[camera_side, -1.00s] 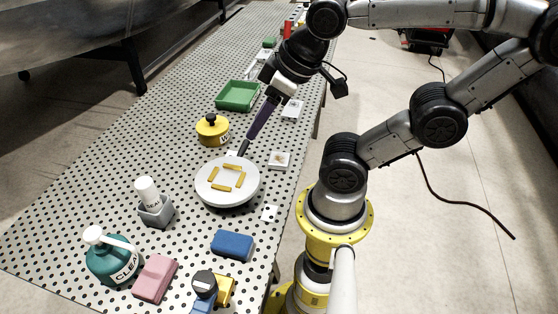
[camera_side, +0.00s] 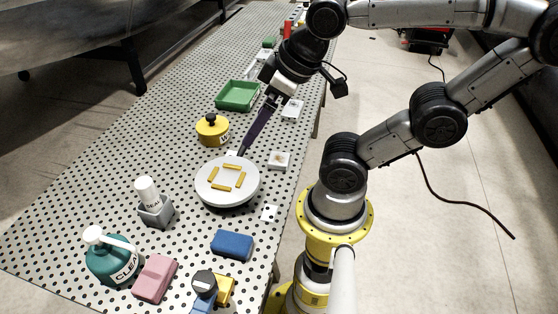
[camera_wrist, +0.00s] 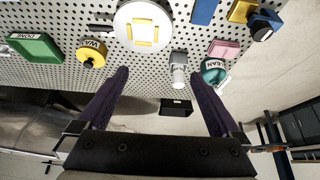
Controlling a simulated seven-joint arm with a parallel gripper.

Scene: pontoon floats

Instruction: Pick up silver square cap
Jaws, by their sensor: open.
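I cannot make out a silver square cap with certainty. A small pale square (camera_side: 232,154) lies by the far edge of a white round disc (camera_side: 226,182), close to my fingertips in the side view. The disc carries several yellow bars (camera_side: 220,188) laid in a square; it also shows in the wrist view (camera_wrist: 124,28). A grey square holder (camera_side: 158,213) with a white bottle (camera_side: 147,189) in it stands nearer the camera. My gripper (camera_side: 243,152) points down over the table beside the disc. In the wrist view its dark purple fingers (camera_wrist: 158,74) are wide apart with nothing between them.
A yellow pot (camera_side: 212,133) and green tray (camera_side: 237,96) stand beyond the disc. A blue block (camera_side: 232,244), pink block (camera_side: 155,278) and teal bottle (camera_side: 113,262) stand nearer. Small white tiles (camera_side: 279,160) lie along the right edge. The perforated table's left side is mostly free.

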